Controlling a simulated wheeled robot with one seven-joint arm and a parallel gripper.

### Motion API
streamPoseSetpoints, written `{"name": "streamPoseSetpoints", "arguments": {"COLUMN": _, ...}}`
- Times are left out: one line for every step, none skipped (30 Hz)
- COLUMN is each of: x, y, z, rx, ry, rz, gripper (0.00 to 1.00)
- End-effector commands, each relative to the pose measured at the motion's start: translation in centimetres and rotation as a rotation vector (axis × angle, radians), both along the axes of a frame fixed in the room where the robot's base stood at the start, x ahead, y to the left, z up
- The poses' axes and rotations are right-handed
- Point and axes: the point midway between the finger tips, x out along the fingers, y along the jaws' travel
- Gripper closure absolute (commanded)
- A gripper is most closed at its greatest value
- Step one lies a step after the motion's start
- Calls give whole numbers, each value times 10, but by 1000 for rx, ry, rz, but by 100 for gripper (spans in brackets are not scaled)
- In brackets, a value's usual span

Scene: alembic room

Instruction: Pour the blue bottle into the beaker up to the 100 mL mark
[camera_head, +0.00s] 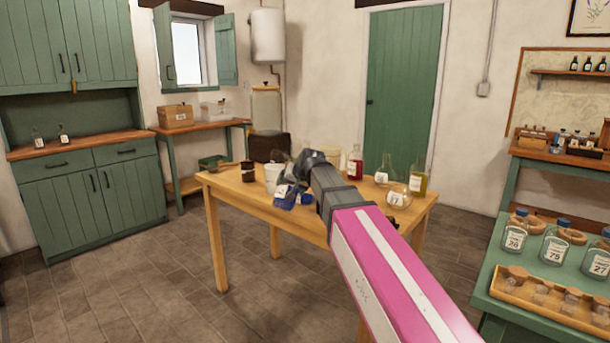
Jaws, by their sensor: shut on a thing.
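My gripper (292,172) is at the end of my arm, over the left part of the wooden table (235,183). It is shut on the blue bottle (291,200), which shows as dark blue with a pale label and looks tilted. The bottle's mouth and any stream of liquid cannot be made out. A whitish, cup-like vessel (272,177) stands just left of the gripper. I cannot tell if it is the beaker, and no marks on it are readable.
A red bottle (355,164), a yellow-green flask (418,180) and a round glass vessel (397,196) stand on the table's right part. A dark brown jar (247,172) stands at its left. A green bench (508,298) with numbered jars is at the right. Floor at the left is clear.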

Motion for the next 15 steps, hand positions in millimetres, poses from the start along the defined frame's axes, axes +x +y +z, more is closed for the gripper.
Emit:
{"name": "streamPoseSetpoints", "arguments": {"x": -3, "y": 0, "z": -2, "rx": -17, "ry": -35, "rz": 1, "gripper": 65}}
{"name": "streamPoseSetpoints", "arguments": {"x": -3, "y": 0, "z": -2, "rx": -29, "ry": -59, "rz": 2, "gripper": 65}}
{"name": "streamPoseSetpoints", "arguments": {"x": -3, "y": 0, "z": -3, "rx": -42, "ry": -86, "rz": 0, "gripper": 65}}
{"name": "streamPoseSetpoints", "arguments": {"x": -3, "y": 0, "z": -4, "rx": -52, "ry": -104, "rz": 0, "gripper": 65}}
{"name": "streamPoseSetpoints", "arguments": {"x": -3, "y": 0, "z": -4, "rx": -60, "ry": -120, "rz": 0, "gripper": 65}}
{"name": "streamPoseSetpoints", "arguments": {"x": -2, "y": 0, "z": -4, "rx": -67, "ry": -134, "rz": 1, "gripper": 65}}
{"name": "streamPoseSetpoints", "arguments": {"x": -2, "y": 0, "z": -4, "rx": -74, "ry": -144, "rz": 1, "gripper": 65}}
{"name": "streamPoseSetpoints", "arguments": {"x": -2, "y": 0, "z": -5, "rx": -79, "ry": -155, "rz": 1, "gripper": 65}}
{"name": "streamPoseSetpoints", "arguments": {"x": -2, "y": 0, "z": -6, "rx": -89, "ry": -173, "rz": 1, "gripper": 65}}
{"name": "streamPoseSetpoints", "arguments": {"x": -2, "y": 0, "z": -6, "rx": -98, "ry": -192, "rz": 1, "gripper": 65}}
{"name": "streamPoseSetpoints", "arguments": {"x": -2, "y": 0, "z": -7, "rx": -110, "ry": -212, "rz": 2, "gripper": 65}}
{"name": "streamPoseSetpoints", "arguments": {"x": -1, "y": 0, "z": -8, "rx": -125, "ry": -242, "rz": 2, "gripper": 65}}
{"name": "streamPoseSetpoints", "arguments": {"x": -1, "y": 0, "z": -8, "rx": -136, "ry": -263, "rz": 2, "gripper": 65}}
{"name": "streamPoseSetpoints", "arguments": {"x": 0, "y": 0, "z": -9, "rx": -145, "ry": -279, "rz": 2, "gripper": 65}}
{"name": "streamPoseSetpoints", "arguments": {"x": 1, "y": -1, "z": -9, "rx": -155, "ry": -300, "rz": 1, "gripper": 65}}
